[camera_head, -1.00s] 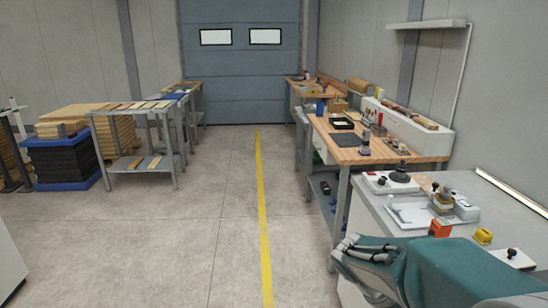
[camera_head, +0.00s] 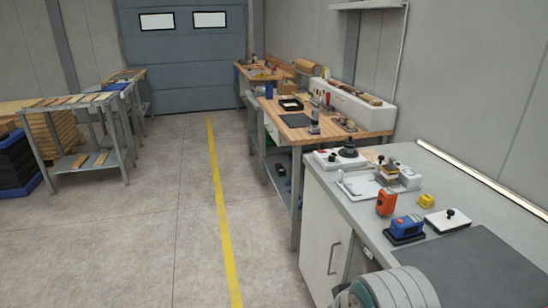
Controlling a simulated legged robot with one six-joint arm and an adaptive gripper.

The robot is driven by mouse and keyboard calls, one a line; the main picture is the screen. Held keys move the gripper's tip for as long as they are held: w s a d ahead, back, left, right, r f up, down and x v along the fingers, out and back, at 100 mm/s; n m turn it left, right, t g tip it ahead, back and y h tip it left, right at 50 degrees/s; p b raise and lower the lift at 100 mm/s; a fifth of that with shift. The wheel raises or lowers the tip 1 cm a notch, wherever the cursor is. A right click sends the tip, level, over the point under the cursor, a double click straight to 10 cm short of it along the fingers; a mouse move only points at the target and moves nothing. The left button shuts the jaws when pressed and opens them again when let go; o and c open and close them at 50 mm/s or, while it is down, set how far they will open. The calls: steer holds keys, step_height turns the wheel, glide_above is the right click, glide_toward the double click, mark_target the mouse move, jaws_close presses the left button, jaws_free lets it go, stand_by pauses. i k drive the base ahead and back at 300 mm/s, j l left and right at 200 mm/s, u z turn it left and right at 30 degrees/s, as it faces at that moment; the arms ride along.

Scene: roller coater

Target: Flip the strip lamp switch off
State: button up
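The strip lamp (camera_head: 480,177) is a long, thin, bright bar on the wall along the back of the grey bench at the right, and it looks lit. Its switch I cannot pick out with certainty. A white box with a black knob (camera_head: 447,221) lies on the bench, and a white panel with a red button and a black knob (camera_head: 325,160) stands at the bench's far end. Only a rounded grey and teal part of my arm shows at the bottom edge, in front of the bench. My gripper's fingers are not visible.
On the grey bench (camera_head: 368,215) stand an orange device (camera_head: 387,201), a blue device (camera_head: 406,228), a small yellow block (camera_head: 426,201) and a dark mat (camera_head: 475,268). Wooden workbenches (camera_head: 345,130) stand beyond. The floor left of the bench is clear, with a yellow line (camera_head: 218,200).

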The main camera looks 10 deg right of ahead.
mark_target(368, 252)
steer(key=j+z, duration=0.15)
steer(key=z, duration=0.3)
steer(key=j+z, duration=0.15)
steer(key=z, duration=0.3)
steer(key=j+z, duration=0.2)
steer(key=z, duration=0.25)
